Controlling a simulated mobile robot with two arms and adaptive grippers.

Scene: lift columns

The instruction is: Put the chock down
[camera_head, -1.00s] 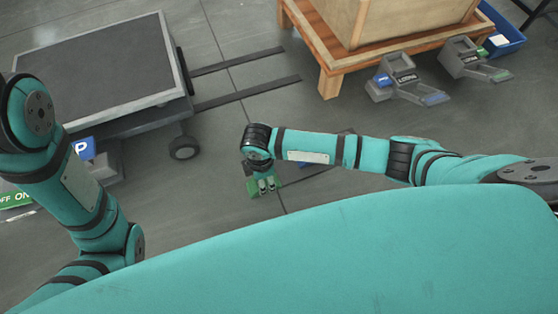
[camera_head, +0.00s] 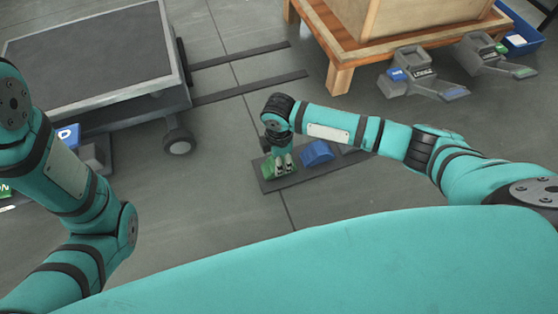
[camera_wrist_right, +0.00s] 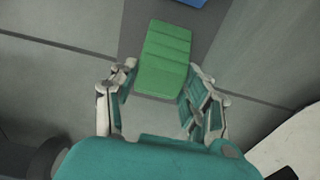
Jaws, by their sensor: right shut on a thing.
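The green chock (camera_head: 268,168) is in my right gripper (camera_head: 282,162), at the left end of a dark flat strip (camera_head: 292,175) on the floor. In the right wrist view the ridged green chock (camera_wrist_right: 163,62) lies between the two fingers of the gripper (camera_wrist_right: 158,88), over the dark strip (camera_wrist_right: 208,32). I cannot tell whether its underside touches the strip. A blue chock (camera_head: 317,153) sits on the strip just right of the green one. My left arm shows at the left, but its gripper is out of the picture.
A grey-topped cart (camera_head: 95,55) with a caster (camera_head: 178,143) stands at the left. A wooden pallet (camera_head: 415,48) bearing a crate is at the upper right. Grey lift-like units (camera_head: 410,72) stand beside it, with a blue bin (camera_head: 520,38) behind.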

